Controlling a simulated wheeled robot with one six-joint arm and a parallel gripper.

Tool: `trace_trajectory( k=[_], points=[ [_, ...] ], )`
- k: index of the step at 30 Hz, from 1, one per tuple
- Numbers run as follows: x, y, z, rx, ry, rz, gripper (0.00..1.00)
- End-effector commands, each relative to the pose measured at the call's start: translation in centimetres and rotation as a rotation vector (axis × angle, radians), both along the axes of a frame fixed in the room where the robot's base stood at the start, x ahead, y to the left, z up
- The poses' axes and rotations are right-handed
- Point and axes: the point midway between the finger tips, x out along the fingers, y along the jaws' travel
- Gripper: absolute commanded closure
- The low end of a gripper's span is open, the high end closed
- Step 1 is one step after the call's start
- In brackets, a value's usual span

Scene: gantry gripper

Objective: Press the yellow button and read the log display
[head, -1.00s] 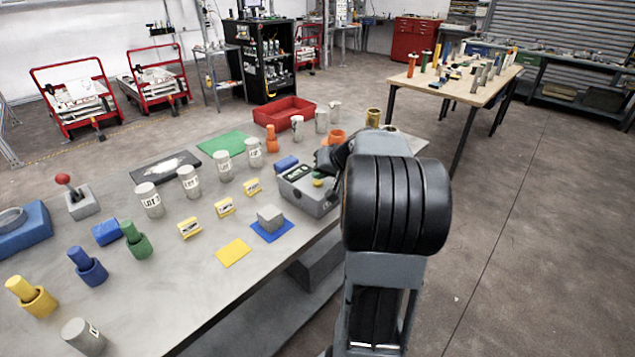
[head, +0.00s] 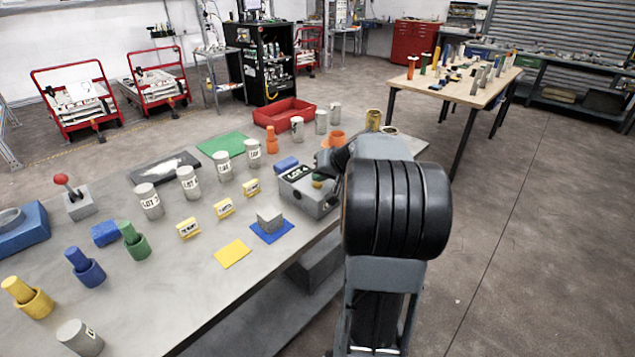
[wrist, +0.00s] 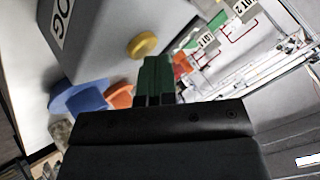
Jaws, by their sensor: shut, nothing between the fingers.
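The log box (head: 316,202) is a grey box at the table's right edge, with a display (head: 296,173) on top. The display shows white, with large dark lettering that looks like "LOT" and one more character, too small to read surely. In the wrist view the box (wrist: 92,48) fills the upper left, with a "LOG" label (wrist: 62,22). The round yellow button (wrist: 142,45) stands out from the box. My gripper (wrist: 157,60) is shut and empty, its green fingertips close to the button. I cannot tell whether they touch it.
Several grey labelled cylinders (head: 188,182) stand left of the box. A blue cylinder (head: 286,164) and orange ring (head: 333,139) lie close behind it. A red tray (head: 283,113) is farther back.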

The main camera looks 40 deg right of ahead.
Motion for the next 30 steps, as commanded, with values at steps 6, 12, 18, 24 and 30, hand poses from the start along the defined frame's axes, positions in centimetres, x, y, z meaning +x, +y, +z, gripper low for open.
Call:
trace_trajectory(
  k=[6,12,18,24,30],
  points=[
    [0.0,0.0,0.4,0.0,0.001,0.001,1.0],
    [0.0,0.0,1.5,0.0,0.001,0.001,1.0],
    [0.0,0.0,1.8,0.0,0.001,0.001,1.0],
    [0.0,0.0,1.8,0.0,0.001,0.001,1.0],
    [0.0,0.0,2.4,0.0,0.0,0.0,1.0]
  ],
)
